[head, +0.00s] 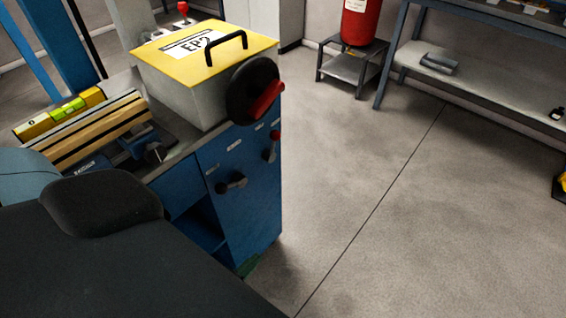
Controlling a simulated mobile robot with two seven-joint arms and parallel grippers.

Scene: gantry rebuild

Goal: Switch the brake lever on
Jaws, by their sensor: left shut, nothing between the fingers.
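A blue cabinet (254,185) stands left of centre. Its front carries a black lever (233,183) and a lever with a red knob (274,138), each near small pale labels too small to read. I cannot tell which is the brake lever. A black handwheel (240,92) with a red handle is above them on the side of a grey box with a yellow lid (222,62) marked "EP2". My right gripper is out of view.
A spirit level (68,108) and wooden strips (100,132) lie on the bench beside a blue vise. Another red-knobbed lever (183,8) is behind the box. A red extinguisher (359,20) stands on a low stand at the back. The floor right of the cabinet is clear.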

